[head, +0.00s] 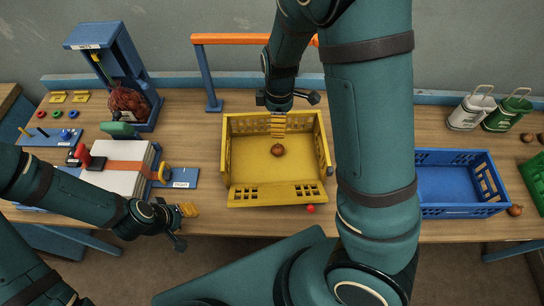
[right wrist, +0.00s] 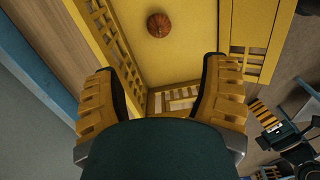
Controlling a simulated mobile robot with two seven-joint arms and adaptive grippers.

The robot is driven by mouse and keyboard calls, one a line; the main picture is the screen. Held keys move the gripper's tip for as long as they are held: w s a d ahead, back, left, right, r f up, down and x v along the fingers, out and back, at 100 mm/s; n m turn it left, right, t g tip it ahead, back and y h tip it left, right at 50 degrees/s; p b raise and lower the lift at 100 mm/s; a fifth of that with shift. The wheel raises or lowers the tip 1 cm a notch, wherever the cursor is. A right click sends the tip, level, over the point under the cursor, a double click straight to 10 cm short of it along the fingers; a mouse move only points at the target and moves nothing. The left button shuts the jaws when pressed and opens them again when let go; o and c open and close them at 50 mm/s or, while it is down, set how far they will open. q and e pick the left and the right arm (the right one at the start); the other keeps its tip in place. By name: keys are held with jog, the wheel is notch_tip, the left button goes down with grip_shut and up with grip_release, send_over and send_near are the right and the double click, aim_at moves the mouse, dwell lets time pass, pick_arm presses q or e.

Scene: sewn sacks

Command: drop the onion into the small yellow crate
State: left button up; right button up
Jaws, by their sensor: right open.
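The round brown onion (head: 277,150) lies on the floor of the small yellow crate (head: 235,196), toward the back. It also shows in the right wrist view (right wrist: 159,25), clear of the fingers. My right gripper (head: 278,127) hangs over the back part of the crate, close to the onion in the head view. In the right wrist view my right gripper (right wrist: 168,100) is open, with nothing between its fingers. My left gripper (head: 189,210) is left of the crate near the table's front edge; its finger opening cannot be made out.
A small red ball (head: 310,209) lies just in front of the crate. To the right are a blue crate (head: 462,211), a green crate, white and green canisters and more brown onions (head: 515,210). A netted sack (head: 128,103) hangs in a blue stand at left.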

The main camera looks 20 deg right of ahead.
notch_tip(320, 180, up, 12)
dwell(0.5)
dwell(0.4)
